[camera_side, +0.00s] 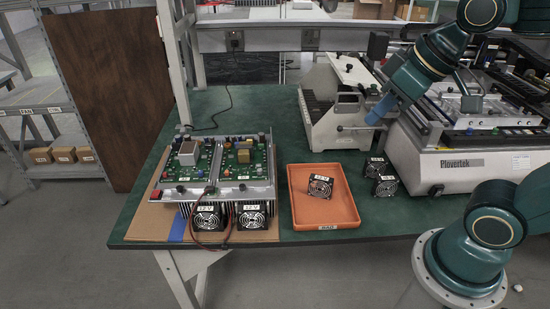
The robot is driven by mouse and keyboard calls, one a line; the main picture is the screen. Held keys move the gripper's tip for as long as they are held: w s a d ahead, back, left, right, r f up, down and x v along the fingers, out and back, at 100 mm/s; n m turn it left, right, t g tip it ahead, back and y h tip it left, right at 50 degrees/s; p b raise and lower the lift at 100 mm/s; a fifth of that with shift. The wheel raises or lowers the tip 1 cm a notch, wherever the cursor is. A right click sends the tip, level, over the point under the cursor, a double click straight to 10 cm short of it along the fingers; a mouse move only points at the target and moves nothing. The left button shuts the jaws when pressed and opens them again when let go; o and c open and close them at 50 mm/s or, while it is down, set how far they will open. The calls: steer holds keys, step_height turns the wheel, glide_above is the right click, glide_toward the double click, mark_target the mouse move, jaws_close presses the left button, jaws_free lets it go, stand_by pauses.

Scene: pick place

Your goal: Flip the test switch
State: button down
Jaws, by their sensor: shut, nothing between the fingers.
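A test unit with green circuit boards (238,160) and metal heat sinks sits on a brown board at the left of the bench. A small red part (156,195), which looks like the switch, is on the unit's front left corner. Its position, on or off, is too small to tell. Two black fans marked 12 V, a left one (208,219) and a right one (251,217), stand at the unit's front with red and black wires by them. My gripper (374,117) is shut and empty, up at the right before the white machine, far from the red part.
An orange tray (345,212) holds one fan (320,187). Two more fans (385,186) stand right of it. A white fixture (340,125) and a large Plovertek machine (450,165) fill the back right. A black cable (222,112) lies behind the unit on green bench top.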

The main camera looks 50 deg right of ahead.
steer(key=w+a+f+n+y, duration=0.15)
steer(key=w+a, duration=0.25)
steer(key=w, duration=0.7)
steer(key=w+a+n+y, duration=0.2)
steer(key=w+a+n, duration=0.15)
steer(key=w, duration=0.75)
steer(key=w+a+f+n+y, duration=0.1)
steer(key=w+a+f, duration=0.4)
steer(key=w+f, duration=0.2)
steer(key=w+a+f+n+y, duration=0.1)
steer(key=w+a+f+y, duration=0.1)
steer(key=w+a+f, duration=0.3)
steer(key=shift+w+a+f, duration=0.4)
steer(key=shift+w+f, duration=1.05)
steer(key=shift+w, duration=0.65)
